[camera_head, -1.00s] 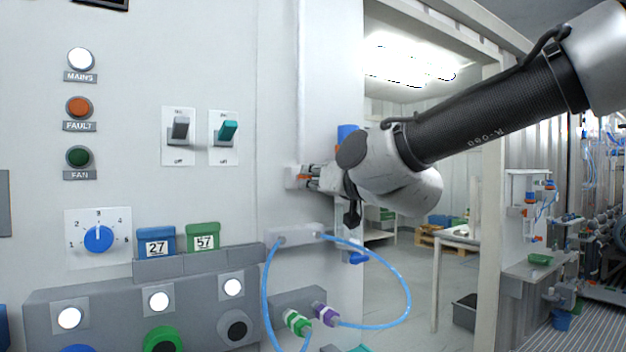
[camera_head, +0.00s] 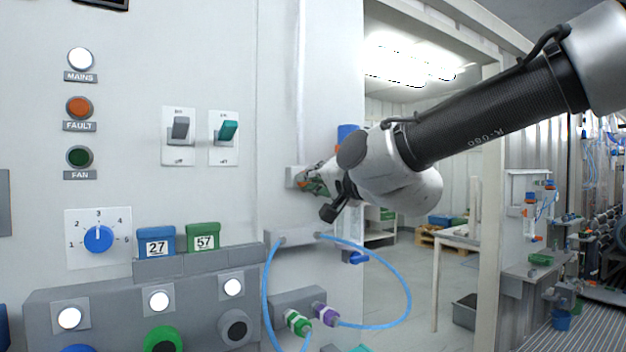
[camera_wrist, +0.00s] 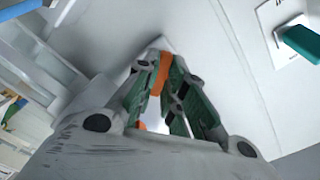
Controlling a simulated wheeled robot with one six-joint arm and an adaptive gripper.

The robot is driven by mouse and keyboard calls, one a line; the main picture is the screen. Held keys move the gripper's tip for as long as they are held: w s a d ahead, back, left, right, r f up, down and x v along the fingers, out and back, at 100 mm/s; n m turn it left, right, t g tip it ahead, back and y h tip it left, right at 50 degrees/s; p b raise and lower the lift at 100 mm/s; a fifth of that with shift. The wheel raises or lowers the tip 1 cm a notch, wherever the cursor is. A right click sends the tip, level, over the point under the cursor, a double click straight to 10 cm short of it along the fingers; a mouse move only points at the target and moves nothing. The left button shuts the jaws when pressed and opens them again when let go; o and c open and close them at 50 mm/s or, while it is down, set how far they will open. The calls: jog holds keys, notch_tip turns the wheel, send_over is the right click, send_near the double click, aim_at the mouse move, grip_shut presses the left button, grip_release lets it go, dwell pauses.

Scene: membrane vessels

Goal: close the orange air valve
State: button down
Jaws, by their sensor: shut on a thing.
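The orange air valve (camera_wrist: 162,66) shows in the wrist view as an orange handle between the fingers of my gripper (camera_wrist: 163,82). My gripper is shut on it, with green pads on both sides. In the head view my gripper (camera_head: 312,183) is at the small grey valve block (camera_head: 294,176) on the wall panel, and only a little orange shows between the fingers. My gripper hides most of the handle, so its exact angle is hard to tell.
A grey switch and a teal switch (camera_head: 227,131) are on the panel left of my gripper. Below it are a grey block (camera_head: 290,237) and a looped blue hose (camera_head: 398,278). A blue-handled fitting (camera_head: 355,257) sits lower right. The doorway to the right is open.

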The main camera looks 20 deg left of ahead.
jog(key=m, duration=0.6)
jog(key=shift+m, duration=0.3)
dwell(0.4)
jog(key=c, duration=1.5)
grip_release()
jog(key=v, duration=1.2)
